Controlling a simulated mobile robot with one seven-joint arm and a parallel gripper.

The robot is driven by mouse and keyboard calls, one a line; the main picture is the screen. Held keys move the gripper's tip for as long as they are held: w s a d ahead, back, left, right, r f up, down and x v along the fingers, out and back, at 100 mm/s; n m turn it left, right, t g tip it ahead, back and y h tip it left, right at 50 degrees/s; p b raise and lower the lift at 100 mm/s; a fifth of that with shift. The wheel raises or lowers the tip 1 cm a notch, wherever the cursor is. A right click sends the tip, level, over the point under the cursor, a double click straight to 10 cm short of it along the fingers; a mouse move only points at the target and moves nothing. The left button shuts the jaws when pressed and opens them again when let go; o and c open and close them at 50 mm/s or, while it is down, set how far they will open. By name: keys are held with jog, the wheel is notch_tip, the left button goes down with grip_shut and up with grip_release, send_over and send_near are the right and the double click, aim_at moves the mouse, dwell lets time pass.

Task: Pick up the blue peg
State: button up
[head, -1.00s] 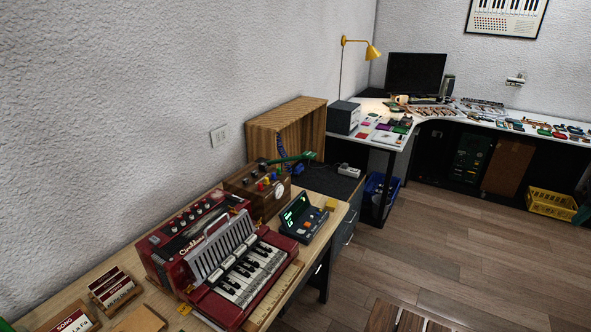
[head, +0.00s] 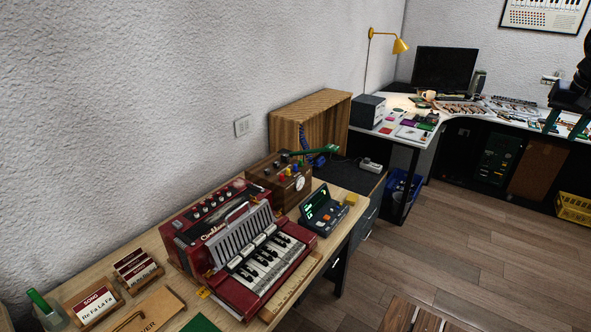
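Small coloured pegs stand on the wooden box (head: 262,172) on the near desk, among them yellow, red and what looks like a blue peg (head: 289,172). The blue one is very small here, and its exact shape is hard to make out. My gripper (head: 566,124) hangs at the upper right edge of the head view, fingers pointing down. Its two fingers are apart with nothing visible between them. It is far to the right of the box in the picture, touching nothing that I can see.
A red accordion (head: 235,240) and a dark device with a green display (head: 322,208) stand beside the box. A green lever arm (head: 317,152) reaches over its right side. Song card holders (head: 95,305) sit at the front left.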

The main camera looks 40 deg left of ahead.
jog(key=w+a+f, duration=0.1)
jog(key=w+a, duration=0.3)
jog(key=a, duration=0.5)
jog(key=w+a+f, duration=0.1)
jog(key=w+a, duration=0.4)
jog(key=a, duration=0.5)
jog(key=w+a+f, duration=0.1)
jog(key=w+a, duration=0.3)
jog(key=a, duration=0.5)
send_over(295, 165)
jog(key=s, duration=0.4)
notch_tip(295, 165, down, 24)
jog(key=shift+t, duration=0.4)
jog(key=x, duration=1)
jog(key=shift+s+d+f, duration=0.1)
jog(key=shift+f, duration=0.2)
jog(key=shift+c, duration=0.4)
grip_shut()
